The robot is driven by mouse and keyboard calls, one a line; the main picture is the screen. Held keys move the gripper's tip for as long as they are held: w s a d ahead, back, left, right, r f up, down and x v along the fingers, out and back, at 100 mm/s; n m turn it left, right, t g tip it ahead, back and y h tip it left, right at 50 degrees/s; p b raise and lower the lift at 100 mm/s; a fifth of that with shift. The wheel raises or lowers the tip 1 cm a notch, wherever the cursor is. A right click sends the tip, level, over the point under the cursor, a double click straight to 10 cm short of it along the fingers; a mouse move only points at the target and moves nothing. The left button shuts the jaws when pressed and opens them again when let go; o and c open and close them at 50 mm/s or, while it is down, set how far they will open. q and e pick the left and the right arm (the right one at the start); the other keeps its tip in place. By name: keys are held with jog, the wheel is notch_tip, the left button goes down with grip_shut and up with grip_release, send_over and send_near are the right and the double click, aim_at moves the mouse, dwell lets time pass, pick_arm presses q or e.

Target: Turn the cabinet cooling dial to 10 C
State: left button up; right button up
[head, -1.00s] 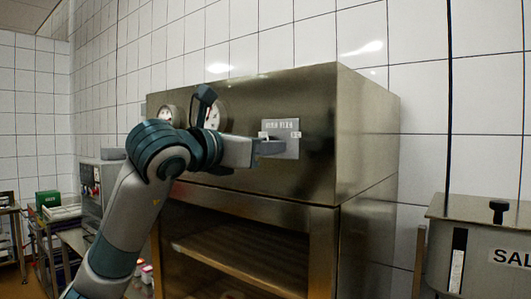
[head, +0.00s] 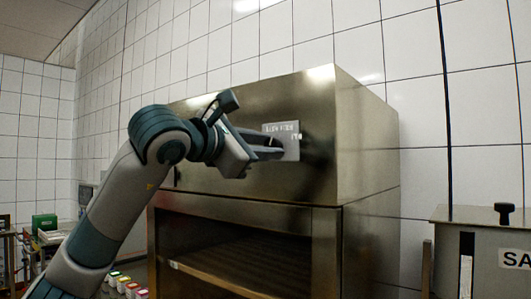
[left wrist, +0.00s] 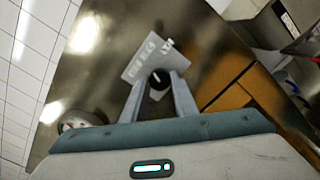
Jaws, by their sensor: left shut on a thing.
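The metal cabinet (head: 365,150) stands in the middle of the head view. On its upper front is a light plate (head: 285,129) with lettering too blurred to read. The plate also shows in the left wrist view (left wrist: 143,57). A dark round dial knob (left wrist: 160,78) sits at the plate. My left gripper (head: 277,150) is shut on the knob, with one finger on each side in the left wrist view (left wrist: 160,88). The knob is mostly hidden in the head view, and I cannot read its setting. My right gripper is not in view.
A round gauge (left wrist: 76,121) is beside the arm in the left wrist view. Below the plate is the cabinet's dark shelf opening (head: 240,262). A metal container marked "SA" (head: 485,235) stands at the right. Small coloured boxes (head: 125,286) are at the lower left.

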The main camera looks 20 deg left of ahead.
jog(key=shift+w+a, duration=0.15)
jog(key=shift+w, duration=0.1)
pick_arm(q)
jog(key=o, duration=1)
jog(key=shift+b+v, duration=3)
jog(key=shift+v, duration=5.75)
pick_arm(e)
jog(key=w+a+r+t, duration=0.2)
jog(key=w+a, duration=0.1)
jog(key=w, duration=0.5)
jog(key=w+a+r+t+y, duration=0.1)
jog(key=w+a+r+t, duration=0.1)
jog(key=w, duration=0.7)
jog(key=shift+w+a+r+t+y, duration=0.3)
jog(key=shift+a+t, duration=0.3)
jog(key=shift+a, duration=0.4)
